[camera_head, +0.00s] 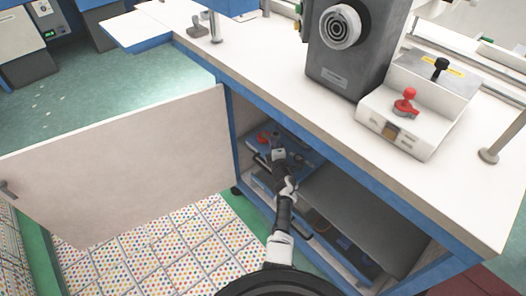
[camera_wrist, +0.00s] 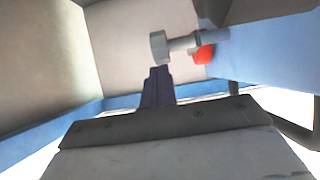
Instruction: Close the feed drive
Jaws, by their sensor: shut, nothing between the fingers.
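The cabinet under the worktable stands open, and my arm reaches into it. Inside, a blue unit (camera_head: 305,156) carries a small red part (camera_head: 263,137). I cannot tell for sure which part is the feed drive. In the wrist view, a grey round-headed knob or pin (camera_wrist: 160,47) sticks out in front of a red part (camera_wrist: 203,52) on a blue surface (camera_wrist: 260,50). My gripper (camera_head: 276,156) is at the blue unit, shut and empty. Its dark fingers (camera_wrist: 157,86) show just below the grey knob; contact cannot be made out.
The white cabinet door (camera_head: 125,160) is swung wide open to the left. A dark grey shelf (camera_head: 365,215) fills the cabinet's right part, with objects below it. On the tabletop (camera_head: 255,55) stand a grey machine (camera_head: 350,60) and a white box (camera_head: 420,115) with a red knob (camera_head: 405,103).

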